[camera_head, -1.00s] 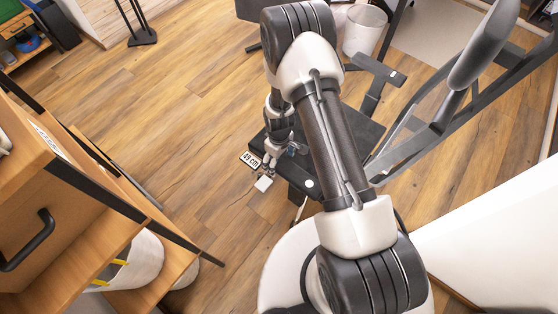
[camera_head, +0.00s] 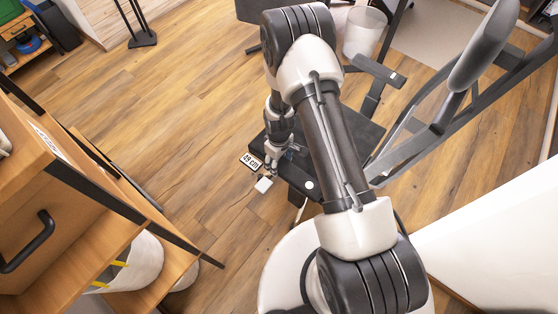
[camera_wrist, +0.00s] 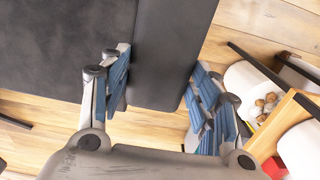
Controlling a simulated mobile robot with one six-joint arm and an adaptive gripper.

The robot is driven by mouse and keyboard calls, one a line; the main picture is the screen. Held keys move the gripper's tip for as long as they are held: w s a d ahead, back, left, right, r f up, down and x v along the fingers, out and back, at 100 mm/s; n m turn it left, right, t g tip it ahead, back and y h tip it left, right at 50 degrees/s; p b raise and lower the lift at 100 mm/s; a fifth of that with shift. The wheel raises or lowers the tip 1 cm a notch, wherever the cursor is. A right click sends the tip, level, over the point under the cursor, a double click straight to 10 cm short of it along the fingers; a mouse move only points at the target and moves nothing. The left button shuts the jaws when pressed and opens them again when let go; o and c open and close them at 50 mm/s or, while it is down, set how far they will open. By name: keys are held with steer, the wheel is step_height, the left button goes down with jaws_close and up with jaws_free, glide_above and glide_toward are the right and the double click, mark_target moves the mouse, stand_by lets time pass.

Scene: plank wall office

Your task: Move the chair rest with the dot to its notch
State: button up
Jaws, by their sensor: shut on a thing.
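The chair rest with the dot is a black pad (camera_head: 297,176) with a white dot (camera_head: 309,185), beside the dark chair seat in the head view. In the wrist view the rest (camera_wrist: 172,45) runs as a black bar between the blue-padded fingers of my gripper (camera_wrist: 160,85). My gripper (camera_head: 275,160) is shut on the rest at its left end in the head view. I cannot make out the notch. My arm hides part of the chair.
Another black rest (camera_head: 380,70) stands at the chair's far side. A backrest (camera_head: 484,45) rises at the right. A white bin (camera_head: 364,30) is at the back. Floor is clear left of the chair.

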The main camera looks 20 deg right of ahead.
steer(key=c, duration=0.4)
steer(key=shift+o, duration=0.2)
step_height(320, 180, up, 4)
steer(key=p, duration=0.2)
steer(key=shift+r+p, duration=0.15)
steer(key=shift+p, duration=0.15)
steer(key=o, duration=1.5)
step_height(320, 180, up, 12)
